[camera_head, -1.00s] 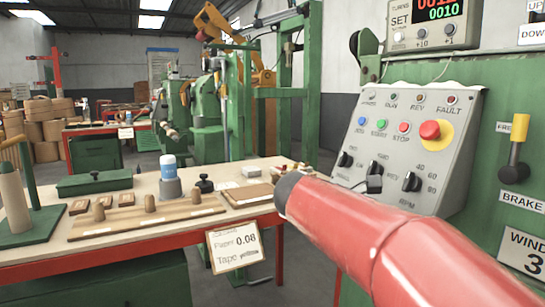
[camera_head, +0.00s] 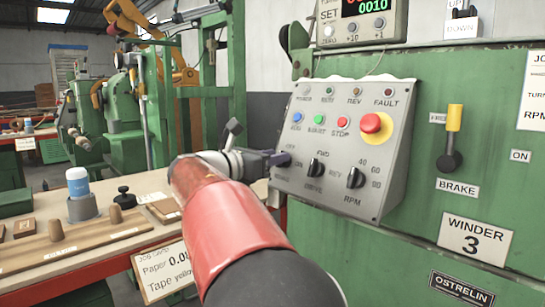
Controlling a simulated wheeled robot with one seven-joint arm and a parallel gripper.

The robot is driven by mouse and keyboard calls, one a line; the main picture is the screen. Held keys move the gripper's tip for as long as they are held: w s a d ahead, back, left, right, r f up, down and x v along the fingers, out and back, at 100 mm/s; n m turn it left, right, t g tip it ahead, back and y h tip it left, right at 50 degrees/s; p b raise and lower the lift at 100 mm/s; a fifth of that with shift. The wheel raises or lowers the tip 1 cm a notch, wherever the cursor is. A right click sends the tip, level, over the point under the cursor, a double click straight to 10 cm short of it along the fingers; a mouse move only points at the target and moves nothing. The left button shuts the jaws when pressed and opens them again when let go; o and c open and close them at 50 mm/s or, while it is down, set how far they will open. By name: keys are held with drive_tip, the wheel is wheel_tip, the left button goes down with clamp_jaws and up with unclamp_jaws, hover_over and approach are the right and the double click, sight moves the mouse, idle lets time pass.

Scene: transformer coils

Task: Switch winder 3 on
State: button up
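Winder 3 is the green machine on the right, marked by a white "WINDER 3" sign (camera_head: 475,240). Its sloped grey control panel (camera_head: 330,205) carries a row of lamps, blue, green and red buttons, and a red mushroom stop (camera_head: 371,123) on a yellow plate. Three black rotary knobs sit below: a left one (camera_head: 284,160), a middle one (camera_head: 318,167) and a right one (camera_head: 355,178). My gripper (camera_head: 272,160) reaches in from the left, its tip at the left knob. It partly covers that knob and its labels. I cannot tell whether the fingers touch or grip it.
A yellow-handled brake lever (camera_head: 452,135) stands right of the panel, and a counter box (camera_head: 362,22) is above it. A workbench (camera_head: 85,265) with a blue-and-white bottle (camera_head: 79,187) and wooden parts lies at left. My red arm blocks the lower middle.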

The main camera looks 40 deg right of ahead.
drive_tip(key=shift+d, duration=0.2)
clamp_jaws()
